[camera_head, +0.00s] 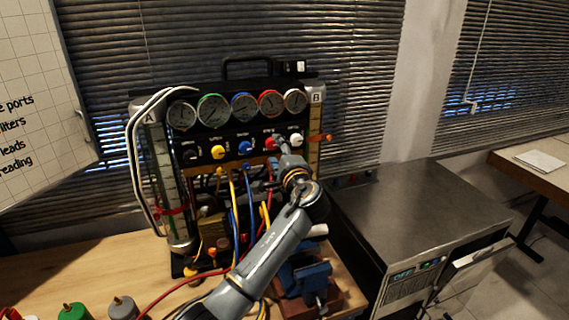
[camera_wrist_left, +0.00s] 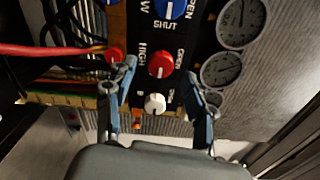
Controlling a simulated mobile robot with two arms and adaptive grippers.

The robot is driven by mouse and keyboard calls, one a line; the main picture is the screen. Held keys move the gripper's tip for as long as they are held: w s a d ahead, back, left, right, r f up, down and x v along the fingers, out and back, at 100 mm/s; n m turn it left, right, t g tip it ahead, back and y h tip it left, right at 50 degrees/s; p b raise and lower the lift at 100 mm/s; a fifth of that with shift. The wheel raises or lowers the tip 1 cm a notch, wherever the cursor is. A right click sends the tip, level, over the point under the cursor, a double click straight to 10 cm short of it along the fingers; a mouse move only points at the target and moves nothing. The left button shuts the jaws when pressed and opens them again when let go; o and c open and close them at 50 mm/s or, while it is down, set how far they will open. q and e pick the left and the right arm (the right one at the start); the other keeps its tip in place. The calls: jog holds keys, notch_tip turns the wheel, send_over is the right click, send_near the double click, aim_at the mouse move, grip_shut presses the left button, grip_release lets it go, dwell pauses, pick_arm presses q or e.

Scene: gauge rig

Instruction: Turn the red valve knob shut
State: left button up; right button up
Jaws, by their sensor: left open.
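The red valve knob (camera_head: 270,143) is on the rig's front panel, below the gauge with the red rim and between the blue and white knobs. In the left wrist view the red knob (camera_wrist_left: 160,64) shows whole, just beyond and between my fingertips. My left gripper (camera_head: 282,146) is at the panel close to the red knob and partly covers that area. In the left wrist view its two fingers (camera_wrist_left: 168,75) are spread apart with nothing held between them. Whether a finger touches the knob I cannot tell. My right gripper is not in view.
The blue knob (camera_head: 245,147), white knob (camera_head: 296,139) and yellow knob (camera_head: 218,152) sit close by in the same row. Hoses and cables hang below the panel. A blue vise (camera_head: 306,277) stands in front. A metal cabinet (camera_head: 425,200) is at right.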

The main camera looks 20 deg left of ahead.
pick_arm(q)
jog(key=v, duration=0.8)
jog(key=shift+s+d, duration=0.15)
jog(key=shift+d, duration=0.05)
